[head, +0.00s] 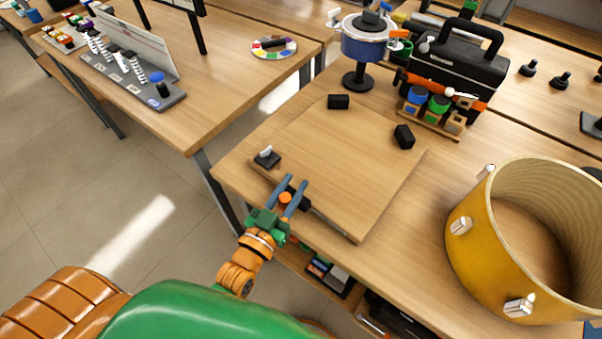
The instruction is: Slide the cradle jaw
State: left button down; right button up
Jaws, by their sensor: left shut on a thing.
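A wooden cradle board (345,165) lies on the table, with black blocks near its corners. My left gripper (294,187) is at the board's near left edge, its two grey-blue fingers shut around a black jaw block (301,201). The fingers and the gripper partly hide this block. A round orange part (285,198) shows between the fingers. A black block with a white lever (267,158) sits at the left corner of the board. Two plain black blocks sit farther back, one at the back left (338,101) and one at the right (404,136). My right gripper is not in view.
A large yellow drum shell (480,235) stands at the right of the table. A blue drum on a stand (369,42), a black toolbox (455,60) and a rack of colored jars (432,112) stand behind the board. The board's middle is clear.

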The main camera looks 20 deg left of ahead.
aim_at(280, 203)
pick_arm(q)
jog(key=shift+s+a, duration=0.2)
jog(key=shift+s, duration=0.3)
jog(key=shift+s+a, duration=0.2)
jog(key=shift+s, duration=0.25)
jog(key=c, duration=0.6)
grip_release()
jog(key=shift+w, duration=0.1)
jog(key=s, duration=0.2)
jog(key=s+a, duration=0.1)
jog(key=s, duration=0.4)
jog(key=shift+s+a+b, duration=0.1)
jog(key=shift+a+b, duration=0.05)
jog(key=shift+b, duration=0.25)
